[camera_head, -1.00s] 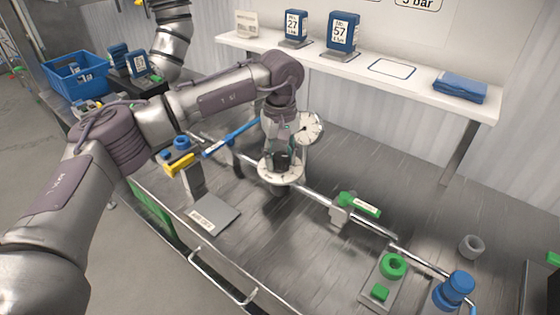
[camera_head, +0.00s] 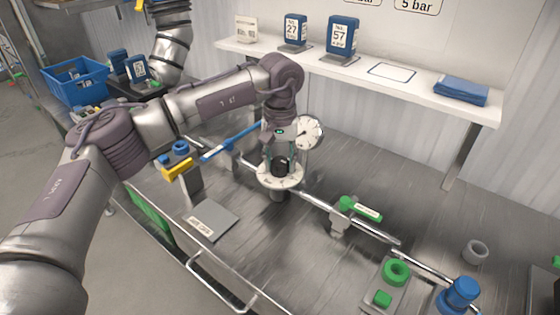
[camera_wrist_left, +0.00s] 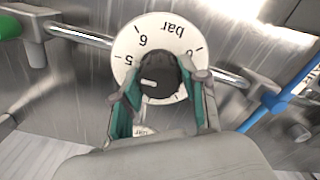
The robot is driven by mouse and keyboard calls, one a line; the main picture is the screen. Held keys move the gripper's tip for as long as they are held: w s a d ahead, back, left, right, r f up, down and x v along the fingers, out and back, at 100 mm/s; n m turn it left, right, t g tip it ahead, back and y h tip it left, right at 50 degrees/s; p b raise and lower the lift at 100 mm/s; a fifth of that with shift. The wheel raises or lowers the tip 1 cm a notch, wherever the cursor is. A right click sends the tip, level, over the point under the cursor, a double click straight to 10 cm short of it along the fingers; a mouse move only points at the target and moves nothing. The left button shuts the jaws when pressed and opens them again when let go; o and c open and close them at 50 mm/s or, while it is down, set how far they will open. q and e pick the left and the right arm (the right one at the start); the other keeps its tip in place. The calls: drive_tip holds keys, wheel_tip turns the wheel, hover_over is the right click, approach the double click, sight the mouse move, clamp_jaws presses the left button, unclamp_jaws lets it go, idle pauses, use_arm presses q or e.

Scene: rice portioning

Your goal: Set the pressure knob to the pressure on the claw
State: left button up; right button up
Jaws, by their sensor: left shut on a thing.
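The pressure knob is black with a white pointer mark, on a round white dial. In the left wrist view the knob (camera_wrist_left: 158,77) sits between my left gripper's fingertips (camera_wrist_left: 160,92), and the dial (camera_wrist_left: 136,33) around it shows "bar" upside down and a 6. The pointer mark faces left in that view. In the head view my left gripper (camera_head: 279,158) comes down from above, shut on the knob (camera_head: 280,169) over the dial (camera_head: 290,182). The gauge (camera_head: 308,133) stands just behind; its reading is too small to tell. My right gripper is not in view.
A pipe (camera_head: 318,206) runs through the dial fitting to a green-handled valve (camera_head: 360,208). A blue lever (camera_head: 232,141) lies left of my gripper. A sign reading "5 bar" (camera_head: 417,5) hangs on the wall; another beside it is cut off. A white shelf (camera_head: 430,86) stands behind.

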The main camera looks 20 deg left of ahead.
sight(280, 160)
use_arm(q)
drive_tip(key=shift+r, duration=0.1)
drive_tip(key=o, duration=1.1)
drive_tip(key=shift+o, duration=0.2)
wheel_tip(280, 160, up, 12)
